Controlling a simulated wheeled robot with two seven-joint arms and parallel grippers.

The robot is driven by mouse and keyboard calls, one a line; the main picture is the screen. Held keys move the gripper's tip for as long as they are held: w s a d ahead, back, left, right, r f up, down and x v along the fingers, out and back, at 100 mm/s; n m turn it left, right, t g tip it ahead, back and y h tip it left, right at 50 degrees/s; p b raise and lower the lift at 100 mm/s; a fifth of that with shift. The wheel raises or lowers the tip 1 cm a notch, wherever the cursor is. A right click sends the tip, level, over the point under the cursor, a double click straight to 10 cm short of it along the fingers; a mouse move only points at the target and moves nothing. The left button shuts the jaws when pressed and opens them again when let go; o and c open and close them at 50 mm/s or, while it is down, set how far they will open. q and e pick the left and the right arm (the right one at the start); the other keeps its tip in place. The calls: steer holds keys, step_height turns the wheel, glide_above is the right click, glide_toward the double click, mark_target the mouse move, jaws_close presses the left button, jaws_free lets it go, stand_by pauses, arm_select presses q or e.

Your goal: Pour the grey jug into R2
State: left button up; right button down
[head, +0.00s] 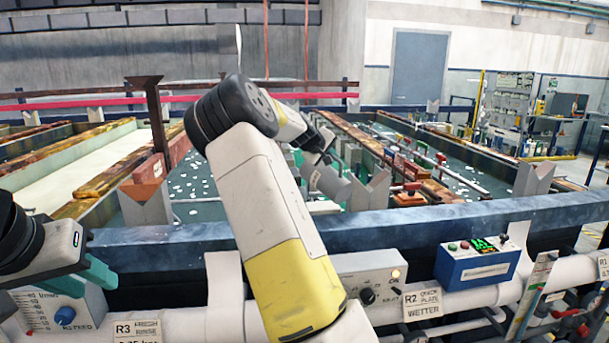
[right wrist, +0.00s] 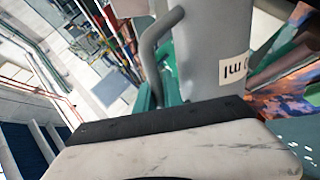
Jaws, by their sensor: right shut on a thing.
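The grey jug (head: 332,187) is a plain cylinder with a side handle and a white label. In the head view it hangs above the tanks, just beyond my right arm, and looks tilted. The right wrist view shows its body (right wrist: 200,45) and handle close up; its mouth is not clear. My right gripper (right wrist: 175,100) is shut on the jug at its handle side, with teal fingers partly hidden. The R2 sign (head: 422,302) is on the front pipe, below a dark tank (head: 463,183) with white flecks. My left gripper (head: 98,275) is at lower left, away from the jug; its jaw gap is unclear.
A blue front rim (head: 400,232) runs across the tanks. Wooden racks and posts stand between them. A pale tank (head: 85,172) lies at left. A blue control box (head: 477,262), a grey box (head: 362,275) and the R3 sign (head: 138,330) are along the front.

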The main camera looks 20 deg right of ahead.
steer(key=shift+w, duration=0.1)
steer(key=shift+w+a+f+n+g, duration=0.3)
steer(key=shift+w+f+n+g, duration=0.25)
steer(key=shift+w, duration=0.2)
stand_by(1.0)
steer(key=shift+w+a+n+g+h, duration=0.15)
steer(key=shift+w+a+n+g, duration=0.1)
steer(key=shift+w+g, duration=0.15)
steer(key=shift+w+a+n+g+h, duration=0.15)
steer(key=shift+w+n+g, duration=0.1)
steer(key=shift+w, duration=0.25)
stand_by(0.7)
steer(key=shift+s+d+r+m+t+y, duration=0.2)
steer(key=shift+s+m+t, duration=0.15)
steer(key=shift+s, duration=0.2)
steer(key=shift+s+d+r+m+t+y, duration=0.15)
steer(key=shift+s+d+m+t, duration=0.2)
steer(key=shift+s, duration=0.2)
steer(key=shift+s+d+r+m+t+y, duration=0.15)
steer(key=shift+s+m+t, duration=0.1)
steer(key=shift+s+t, duration=0.25)
